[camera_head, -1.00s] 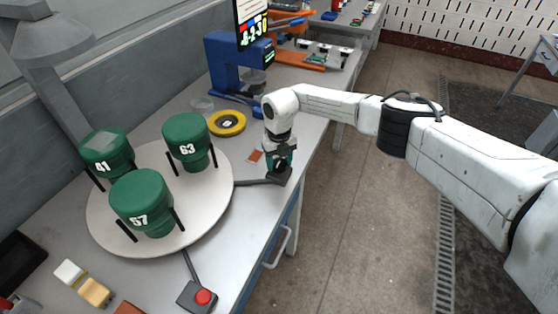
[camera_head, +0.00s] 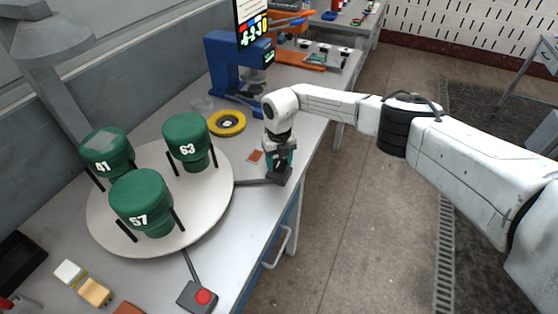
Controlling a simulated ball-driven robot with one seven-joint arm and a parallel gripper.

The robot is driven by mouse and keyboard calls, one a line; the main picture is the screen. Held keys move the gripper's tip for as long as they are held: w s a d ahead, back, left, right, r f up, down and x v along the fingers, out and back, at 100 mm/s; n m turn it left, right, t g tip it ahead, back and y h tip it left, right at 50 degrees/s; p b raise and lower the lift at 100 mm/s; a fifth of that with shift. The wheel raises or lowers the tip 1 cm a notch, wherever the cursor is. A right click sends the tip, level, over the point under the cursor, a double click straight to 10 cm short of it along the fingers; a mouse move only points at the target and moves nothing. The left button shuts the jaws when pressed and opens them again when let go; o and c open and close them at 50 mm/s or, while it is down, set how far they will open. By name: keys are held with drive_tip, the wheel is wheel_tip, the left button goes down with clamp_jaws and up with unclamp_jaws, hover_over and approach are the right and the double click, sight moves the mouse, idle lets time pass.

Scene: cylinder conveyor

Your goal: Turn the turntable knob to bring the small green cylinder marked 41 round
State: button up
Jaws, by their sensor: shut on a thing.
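The white round turntable (camera_head: 205,215) stands on the bench at the left. It carries the green cylinder marked 41 (camera_head: 103,150) at the back left, one marked 63 (camera_head: 187,138) at the back right and one marked 57 (camera_head: 140,200) at the front. Each stands between black posts. A dark bar runs from the turntable's right side to the dark knob block (camera_head: 279,176) near the bench's front edge. My gripper (camera_head: 279,168) points down over this block and is shut on the knob, which it mostly hides.
A red button box (camera_head: 199,297) stands at the front of the bench. A yellow ring (camera_head: 227,122) and a blue machine (camera_head: 232,65) are behind the turntable. Small yellow and white blocks (camera_head: 95,292) and a black tray (camera_head: 18,262) lie at lower left.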

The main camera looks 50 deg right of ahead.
sight(279, 162)
drive_tip(key=o, duration=1)
drive_tip(key=shift+o, duration=0.2)
wheel_tip(279, 162, up, 11)
drive_tip(key=b, duration=0.1)
drive_tip(key=shift+b, duration=0.3)
drive_tip(key=shift+f, duration=0.15)
